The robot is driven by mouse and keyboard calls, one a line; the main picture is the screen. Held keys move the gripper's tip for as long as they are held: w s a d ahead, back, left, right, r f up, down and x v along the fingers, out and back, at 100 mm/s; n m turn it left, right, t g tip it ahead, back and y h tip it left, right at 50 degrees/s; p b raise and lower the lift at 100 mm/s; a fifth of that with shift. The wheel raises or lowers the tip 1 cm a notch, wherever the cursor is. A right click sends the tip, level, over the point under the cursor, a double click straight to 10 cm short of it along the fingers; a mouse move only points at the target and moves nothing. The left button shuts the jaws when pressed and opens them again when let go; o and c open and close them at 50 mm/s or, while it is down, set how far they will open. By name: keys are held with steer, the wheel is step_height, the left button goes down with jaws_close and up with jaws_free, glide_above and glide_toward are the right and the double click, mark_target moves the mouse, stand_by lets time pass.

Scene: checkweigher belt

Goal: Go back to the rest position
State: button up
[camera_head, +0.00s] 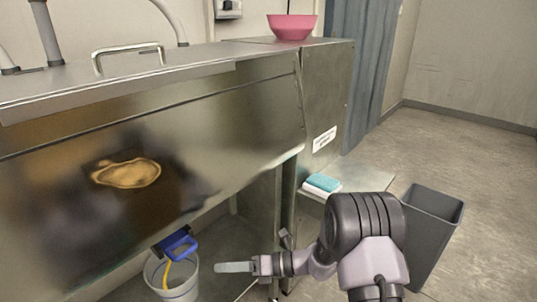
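My arm reaches in from the lower right of the head view and points left. My gripper (236,267) is at the lower middle, at the end of the arm. It shows side-on as a pale flat shape, and I cannot tell its two fingers apart or whether it is open or shut. It is just right of a grey bucket (181,284) and in front of the steel machine.
A blue item (179,243) with a yellow strip is over the bucket. A steel machine (240,120) fills the left. A teal-and-white sponge (322,184) lies on a low shelf. A dark bin (432,215) stands right. A pink bowl (292,27) sits on top. Floor at far right is clear.

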steer(key=s+d+r+n+g+h, duration=0.1)
steer(key=s+d+r+n+h, duration=0.2)
steer(key=s+r+n, duration=0.4)
steer(key=s+d+r+n+h, duration=0.4)
steer(key=s+r+n, duration=0.3)
steer(key=r, duration=0.1)
steer(key=s+d+r+n+t+h, duration=0.3)
steer(key=s+d+n+t+h, duration=0.3)
steer(key=s+d+n, duration=0.4)
steer(key=d+n+h, duration=0.1)
steer(key=d, duration=0.3)
steer(key=shift+s+r, duration=0.4)
steer(key=shift+o, duration=0.3)
steer(key=shift+a, duration=0.1)
